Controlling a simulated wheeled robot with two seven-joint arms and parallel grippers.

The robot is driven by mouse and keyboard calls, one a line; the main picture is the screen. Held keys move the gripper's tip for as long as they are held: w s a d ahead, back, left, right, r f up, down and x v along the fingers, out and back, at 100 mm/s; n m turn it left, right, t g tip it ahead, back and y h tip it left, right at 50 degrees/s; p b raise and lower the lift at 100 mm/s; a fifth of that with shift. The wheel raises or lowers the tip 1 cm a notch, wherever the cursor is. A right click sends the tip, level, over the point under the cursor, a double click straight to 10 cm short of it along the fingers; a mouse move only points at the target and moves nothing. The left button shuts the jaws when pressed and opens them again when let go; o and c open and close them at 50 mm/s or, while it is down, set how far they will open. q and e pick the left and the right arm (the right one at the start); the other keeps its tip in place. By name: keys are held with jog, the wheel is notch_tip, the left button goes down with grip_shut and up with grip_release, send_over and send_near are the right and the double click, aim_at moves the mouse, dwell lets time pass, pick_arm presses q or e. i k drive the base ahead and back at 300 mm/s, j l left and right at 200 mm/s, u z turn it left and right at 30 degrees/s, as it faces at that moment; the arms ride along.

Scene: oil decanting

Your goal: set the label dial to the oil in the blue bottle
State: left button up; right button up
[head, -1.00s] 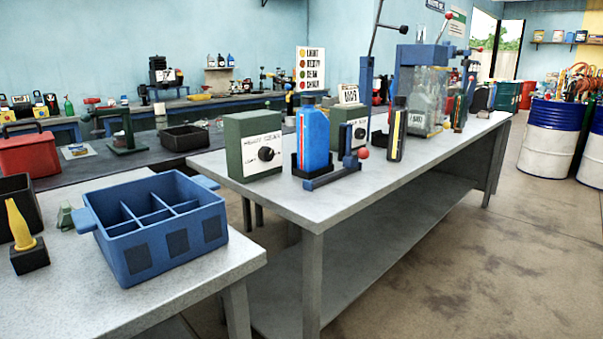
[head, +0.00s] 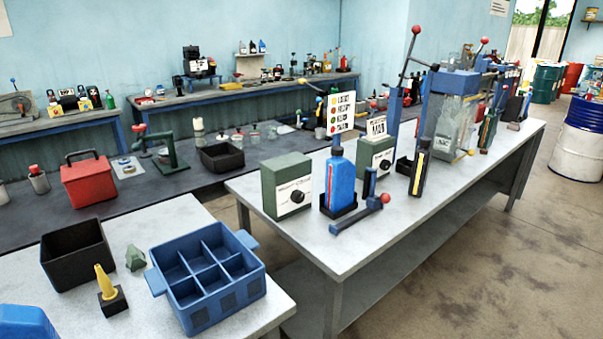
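The blue bottle (head: 341,179) stands upright on the long grey table, in a black holder with a red-knobbed lever at its front. To its left stands a green box with a white face and a black dial (head: 297,197). A second green box with a dial (head: 385,165) stands behind and to the right of the bottle. The dial lettering is too small to read. A white card with coloured dots and words (head: 341,113) rises behind the bottle. Neither of my grippers is in view.
A blue divided crate (head: 243,290), a yellow funnel (head: 104,282) and a black bin (head: 78,258) are on the near table (head: 185,212). A dark bottle (head: 419,174) stands right of the blue bottle. A gap of floor separates the two tables.

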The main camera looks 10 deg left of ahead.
aim_at(296, 197)
jog(key=u, duration=0.45)
jog(key=i+l+u, duration=0.25)
jog(key=u, duration=0.15)
jog(key=i+l+u, duration=0.2)
jog(key=l+u, duration=0.15)
jog(key=i+l+u, duration=0.15)
jog(key=l+u, duration=0.25)
jog(key=l, duration=0.3)
jog(key=i+l, duration=0.15)
jog(key=l, duration=0.1)
